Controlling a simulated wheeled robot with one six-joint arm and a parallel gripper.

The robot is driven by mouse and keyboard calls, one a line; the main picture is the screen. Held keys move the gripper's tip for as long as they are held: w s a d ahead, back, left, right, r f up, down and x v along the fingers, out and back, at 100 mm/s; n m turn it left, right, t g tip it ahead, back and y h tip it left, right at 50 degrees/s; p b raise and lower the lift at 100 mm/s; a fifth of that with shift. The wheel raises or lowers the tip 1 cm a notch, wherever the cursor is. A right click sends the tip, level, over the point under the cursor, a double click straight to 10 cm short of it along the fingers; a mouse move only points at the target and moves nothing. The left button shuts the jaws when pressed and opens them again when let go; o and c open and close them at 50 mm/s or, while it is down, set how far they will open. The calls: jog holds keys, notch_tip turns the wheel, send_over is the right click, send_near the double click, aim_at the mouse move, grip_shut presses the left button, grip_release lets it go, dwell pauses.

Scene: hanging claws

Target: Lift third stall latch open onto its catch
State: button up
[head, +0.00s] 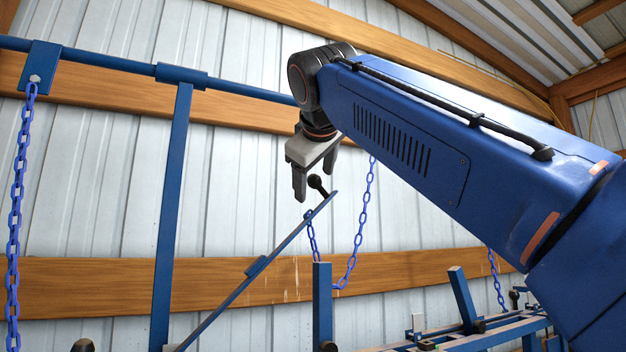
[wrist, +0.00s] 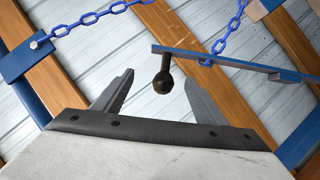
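A blue latch bar (head: 290,243) slants up to the right in the head view. It ends in a black ball knob (head: 317,184) on a short stem. In the wrist view the bar (wrist: 225,61) crosses the upper right and the knob (wrist: 162,84) hangs from its left end. My gripper (head: 315,182) is open above the bar's upper end. In the wrist view the knob appears in the gap between the fingers (wrist: 158,88), with clear space on both sides. I cannot tell how deep it sits between them. No catch can be made out for sure.
A blue chain (head: 356,240) hangs in a loop beside the bar's upper end. Another chain (head: 15,220) hangs at far left. A blue post (head: 172,210) and a short post (head: 322,300) stand near the bar. Blue stall frames (head: 480,330) are at lower right.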

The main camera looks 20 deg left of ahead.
jog(key=shift+o, duration=1.2)
jog(key=shift+a, duration=0.1)
jog(key=v, duration=0.8)
